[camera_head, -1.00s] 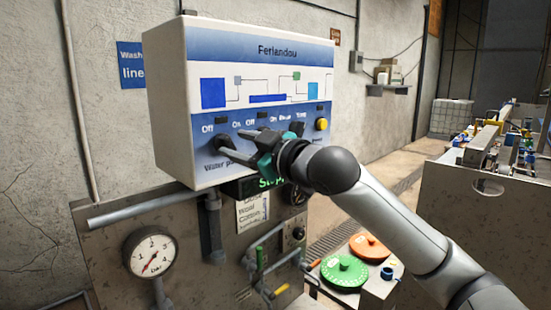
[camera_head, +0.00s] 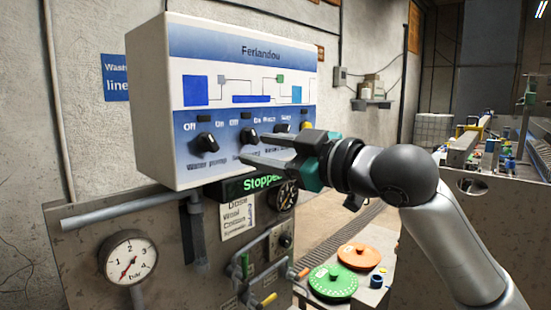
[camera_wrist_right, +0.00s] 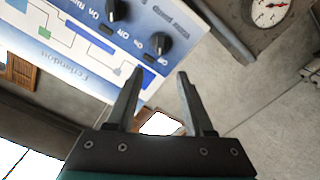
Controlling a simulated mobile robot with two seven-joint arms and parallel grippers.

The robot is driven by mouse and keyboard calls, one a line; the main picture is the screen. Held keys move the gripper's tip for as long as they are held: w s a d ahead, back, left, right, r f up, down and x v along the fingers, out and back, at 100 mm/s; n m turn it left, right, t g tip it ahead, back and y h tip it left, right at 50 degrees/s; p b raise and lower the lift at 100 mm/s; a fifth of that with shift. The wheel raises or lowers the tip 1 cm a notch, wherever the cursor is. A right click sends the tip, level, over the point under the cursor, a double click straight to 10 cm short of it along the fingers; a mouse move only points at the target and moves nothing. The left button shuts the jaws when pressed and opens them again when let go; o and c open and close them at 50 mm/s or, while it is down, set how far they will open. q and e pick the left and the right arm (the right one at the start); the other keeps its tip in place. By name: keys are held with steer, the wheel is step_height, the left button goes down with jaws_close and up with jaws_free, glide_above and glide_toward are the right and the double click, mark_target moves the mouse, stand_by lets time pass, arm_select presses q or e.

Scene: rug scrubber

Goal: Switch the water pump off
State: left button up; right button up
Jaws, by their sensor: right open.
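The white control box (camera_head: 155,110) has a blue panel with a row of black knobs. The water pump knob (camera_head: 207,143) is at the left, above its label, between "Off" and "On"; its handle appears tilted toward "Off". It also shows in the right wrist view (camera_wrist_right: 160,43), beyond the fingertips. My right gripper (camera_head: 253,150) is open and empty, to the right of that knob and apart from it, in front of the lower panel. It also shows in the wrist view (camera_wrist_right: 160,73). My left gripper is out of view.
A second black knob (camera_head: 248,135) is close to my right fingers. A green display (camera_head: 262,181) below the box reads "Stopped". Green (camera_head: 333,282) and orange (camera_head: 365,256) lids lie at lower right.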

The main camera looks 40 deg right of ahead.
steer(key=shift+s, duration=1.15)
